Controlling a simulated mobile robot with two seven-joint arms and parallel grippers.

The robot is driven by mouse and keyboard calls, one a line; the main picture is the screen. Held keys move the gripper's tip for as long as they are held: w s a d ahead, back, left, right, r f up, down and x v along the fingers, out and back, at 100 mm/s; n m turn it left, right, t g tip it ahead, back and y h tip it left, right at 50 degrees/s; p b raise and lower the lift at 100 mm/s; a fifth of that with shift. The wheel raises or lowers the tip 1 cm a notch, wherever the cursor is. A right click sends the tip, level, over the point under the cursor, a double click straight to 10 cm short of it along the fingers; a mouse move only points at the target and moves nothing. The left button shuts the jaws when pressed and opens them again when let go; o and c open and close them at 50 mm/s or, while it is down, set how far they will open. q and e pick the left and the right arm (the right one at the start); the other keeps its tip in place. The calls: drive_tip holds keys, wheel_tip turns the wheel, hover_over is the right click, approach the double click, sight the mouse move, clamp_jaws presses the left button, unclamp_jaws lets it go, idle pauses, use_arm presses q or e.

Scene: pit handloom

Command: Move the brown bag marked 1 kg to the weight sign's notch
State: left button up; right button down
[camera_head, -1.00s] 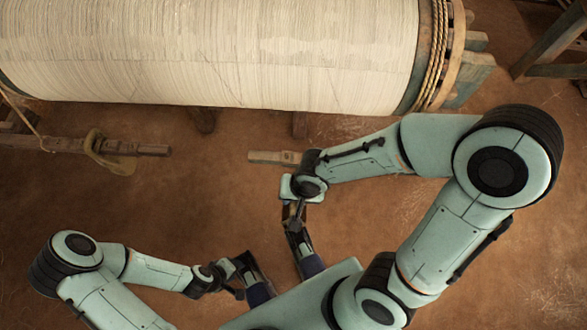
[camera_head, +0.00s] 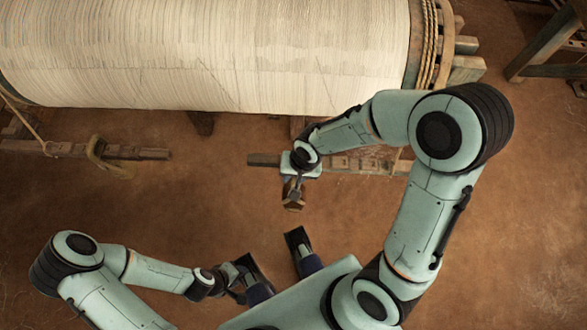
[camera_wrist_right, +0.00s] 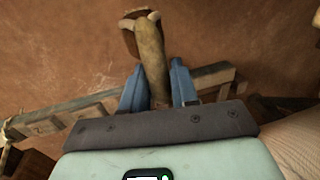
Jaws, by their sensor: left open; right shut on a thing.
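My right gripper (camera_head: 293,188) is shut on a brown thing (camera_head: 293,204), which I take to be the bag. It is held just below the wooden beam in the picture. In the right wrist view an olive-brown neck or strap (camera_wrist_right: 152,62) runs between the blue fingers (camera_wrist_right: 157,88), with a brown body (camera_wrist_right: 131,40) beyond. No 1 kg mark is legible. The notched beam (camera_head: 362,163) lies beside the gripper and partly behind my right wrist; it also shows in the right wrist view (camera_wrist_right: 72,115). I cannot make out a weight sign. My left gripper (camera_head: 239,283) is open and empty near my body.
A large roll of pale warp thread (camera_head: 210,55) fills the top. A second beam with a yellowish loop (camera_head: 96,150) on it is at the left. A wooden frame (camera_head: 545,45) stands at the upper right. The brown floor between the beams is clear.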

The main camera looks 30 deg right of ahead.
drive_tip(key=shift+w+d+f, duration=0.1)
drive_tip(key=shift+w+d, duration=0.4)
drive_tip(key=shift+w, duration=0.3)
drive_tip(key=shift+w+d, duration=0.45)
drive_tip(key=shift+w, duration=0.35)
drive_tip(key=shift+w+d, duration=0.45)
drive_tip(key=shift+w, duration=0.25)
drive_tip(key=shift+w+d, duration=0.45)
drive_tip(key=shift+w, duration=0.3)
drive_tip(key=shift+w+d, duration=0.45)
drive_tip(key=shift+w, duration=0.25)
drive_tip(key=shift+f+b, duration=0.55)
drive_tip(key=shift+f, duration=0.6)
drive_tip(key=shift+s+f, duration=0.1)
drive_tip(key=shift+f, duration=0.2)
drive_tip(key=c, duration=0.8)
unclamp_jaws()
drive_tip(key=shift+s+f, duration=0.1)
drive_tip(key=r+p, duration=0.1)
drive_tip(key=r, duration=0.3)
drive_tip(key=d+r, duration=0.1)
drive_tip(key=r, duration=0.4)
drive_tip(key=s+d+r+p, duration=0.1)
drive_tip(key=r, duration=0.3)
drive_tip(key=shift+s+r+p, duration=0.1)
drive_tip(key=shift+r+p, duration=0.05)
drive_tip(key=shift+p, duration=0.2)
